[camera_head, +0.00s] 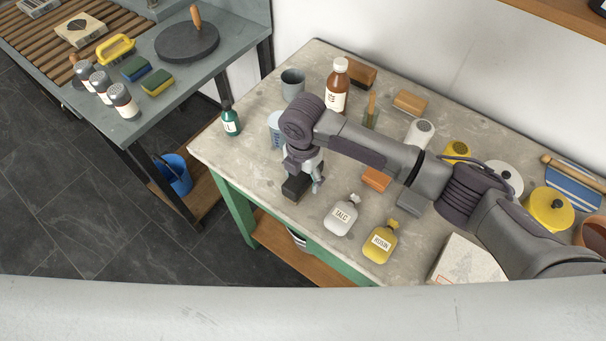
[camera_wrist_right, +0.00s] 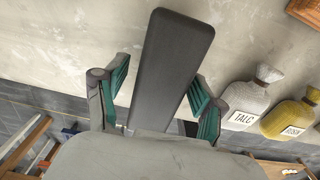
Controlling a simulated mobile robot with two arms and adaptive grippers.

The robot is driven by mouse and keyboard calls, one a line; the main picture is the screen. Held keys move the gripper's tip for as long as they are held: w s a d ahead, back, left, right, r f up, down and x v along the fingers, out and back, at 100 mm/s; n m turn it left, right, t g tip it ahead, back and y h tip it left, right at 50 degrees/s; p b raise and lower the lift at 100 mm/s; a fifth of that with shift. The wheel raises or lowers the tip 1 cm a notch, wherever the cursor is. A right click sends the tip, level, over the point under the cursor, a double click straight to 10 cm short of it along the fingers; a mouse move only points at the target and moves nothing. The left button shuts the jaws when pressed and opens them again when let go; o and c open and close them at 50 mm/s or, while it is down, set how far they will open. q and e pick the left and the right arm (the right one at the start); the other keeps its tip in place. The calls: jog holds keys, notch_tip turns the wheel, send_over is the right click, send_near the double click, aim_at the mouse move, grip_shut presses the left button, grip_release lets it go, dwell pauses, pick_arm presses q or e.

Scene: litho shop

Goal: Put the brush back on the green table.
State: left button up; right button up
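A dark, oblong block, which looks like the brush (camera_head: 294,188), is at the near left part of the green table (camera_head: 222,160), close to its front edge. It appears to rest on the grey top. My right gripper (camera_head: 305,180) is right over it, pointing down. In the right wrist view the brush (camera_wrist_right: 172,65) runs lengthwise between the two green-padded fingers of the gripper (camera_wrist_right: 160,78). The fingers stand apart, with a visible gap on the left side, so it looks open around the brush. My left gripper is not in view.
A talc bag (camera_head: 341,215) and a rosin bag (camera_head: 380,243) lie right of the gripper. A green bottle (camera_head: 230,121), a grey cup (camera_head: 292,84) and a brown bottle (camera_head: 337,88) stand behind. Bare tabletop lies left of the gripper. A grey bench (camera_head: 195,75) stands left.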

jog(key=shift+r, duration=0.1)
jog(key=shift+r, duration=0.2)
notch_tip(320, 180, up, 12)
jog(key=b, duration=0.2)
jog(key=shift+f, duration=0.15)
dwell(0.5)
